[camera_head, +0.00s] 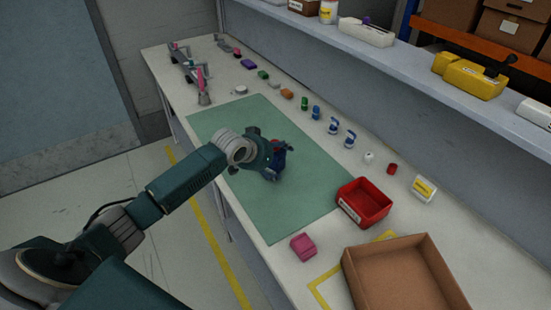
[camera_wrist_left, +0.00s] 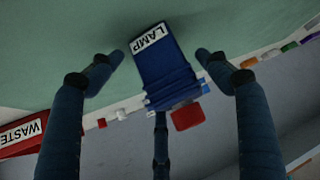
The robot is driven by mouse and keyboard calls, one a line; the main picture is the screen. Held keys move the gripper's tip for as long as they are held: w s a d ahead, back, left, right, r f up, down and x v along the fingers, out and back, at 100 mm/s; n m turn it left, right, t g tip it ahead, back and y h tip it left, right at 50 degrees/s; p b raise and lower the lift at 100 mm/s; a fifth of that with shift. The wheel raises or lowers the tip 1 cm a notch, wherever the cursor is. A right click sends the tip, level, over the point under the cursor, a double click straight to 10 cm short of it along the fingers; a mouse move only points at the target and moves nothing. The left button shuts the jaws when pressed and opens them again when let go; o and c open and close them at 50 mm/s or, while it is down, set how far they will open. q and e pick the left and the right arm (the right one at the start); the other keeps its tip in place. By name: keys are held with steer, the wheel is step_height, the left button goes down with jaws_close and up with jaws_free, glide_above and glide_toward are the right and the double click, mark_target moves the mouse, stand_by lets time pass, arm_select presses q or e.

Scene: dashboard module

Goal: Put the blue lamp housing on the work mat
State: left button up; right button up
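The blue lamp housing (camera_wrist_left: 165,65), with a white LAMP label and a red part at one end, is between the fingers of my left gripper (camera_wrist_left: 160,60) in the left wrist view. Gaps show between the housing and the two side fingertips, so the gripper looks open around it. A third finger is behind the housing. In the head view my left gripper (camera_head: 282,160) is over the green work mat (camera_head: 310,195), and the housing (camera_head: 278,157) is mostly hidden by it. Whether the housing touches the mat is hard to tell. My right gripper is not in view.
A red bin (camera_head: 364,203) stands at the mat's right edge, with a cardboard box (camera_head: 400,275) nearer and a pink block (camera_head: 303,247) beside the mat. Several small coloured parts line the back of the bench. The near part of the mat is clear.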

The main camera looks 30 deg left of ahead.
arm_select(q)
steer(key=shift+r, duration=0.25)
steer(key=b+v, duration=0.1)
steer(key=v, duration=1.1)
